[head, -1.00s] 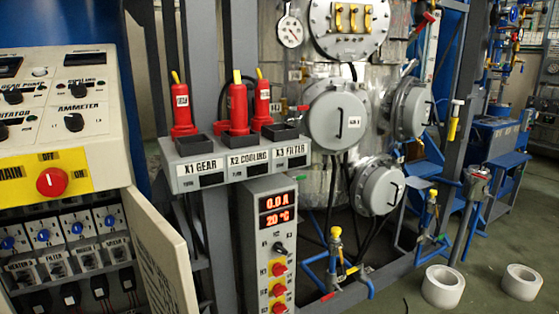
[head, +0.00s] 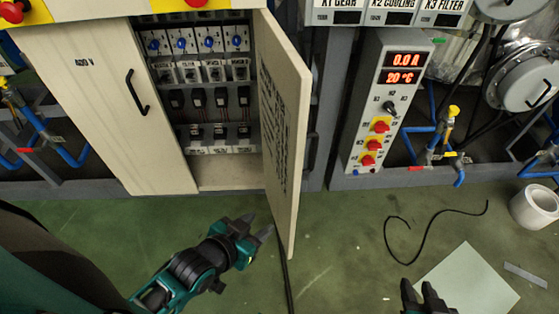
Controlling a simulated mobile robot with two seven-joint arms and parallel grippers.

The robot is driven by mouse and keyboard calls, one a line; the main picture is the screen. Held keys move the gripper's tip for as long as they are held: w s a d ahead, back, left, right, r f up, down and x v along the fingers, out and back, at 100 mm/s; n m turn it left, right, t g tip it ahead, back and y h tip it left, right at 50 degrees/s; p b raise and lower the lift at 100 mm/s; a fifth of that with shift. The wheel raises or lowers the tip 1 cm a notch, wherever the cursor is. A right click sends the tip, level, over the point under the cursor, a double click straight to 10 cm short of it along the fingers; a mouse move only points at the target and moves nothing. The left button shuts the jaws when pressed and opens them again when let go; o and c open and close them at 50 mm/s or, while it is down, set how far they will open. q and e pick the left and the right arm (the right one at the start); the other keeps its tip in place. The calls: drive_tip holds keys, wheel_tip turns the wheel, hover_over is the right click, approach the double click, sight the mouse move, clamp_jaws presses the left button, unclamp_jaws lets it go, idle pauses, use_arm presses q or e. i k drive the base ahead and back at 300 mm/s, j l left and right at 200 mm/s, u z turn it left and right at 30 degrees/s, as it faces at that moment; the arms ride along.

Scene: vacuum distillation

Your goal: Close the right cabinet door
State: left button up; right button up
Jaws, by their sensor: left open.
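The right cabinet door (head: 284,135) is a cream panel with dark lettering. It stands swung open toward me, hinged at the right side of the cabinet. The left cabinet door (head: 105,110), with a black handle, looks shut. My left gripper (head: 259,222) is open and empty, low in front of the cabinet, just left of the right door's lower free edge. I cannot tell whether it touches the door. My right gripper (head: 417,284) is at the bottom edge of the view, well right of the door. Its two fingertips show apart with nothing between them.
Inside the cabinet are rows of breakers and blue knobs (head: 185,44). A control box with red displays (head: 390,95) stands to the right.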

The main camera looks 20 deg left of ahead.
sight(284, 80)
drive_tip(key=i+l+u, duration=0.25)
drive_tip(key=u, duration=0.2)
drive_tip(key=i+l+u, duration=0.2)
drive_tip(key=u, duration=0.2)
drive_tip(key=i+l+u, duration=0.1)
drive_tip(key=l+u, duration=0.35)
drive_tip(key=i+l+u, duration=0.1)
drive_tip(key=l+u, duration=0.35)
drive_tip(key=k+l+u, duration=0.15)
drive_tip(key=k, duration=0.25)
drive_tip(key=i+l+u, duration=0.2)
drive_tip(key=i+j, duration=0.05)
drive_tip(key=j, duration=0.05)
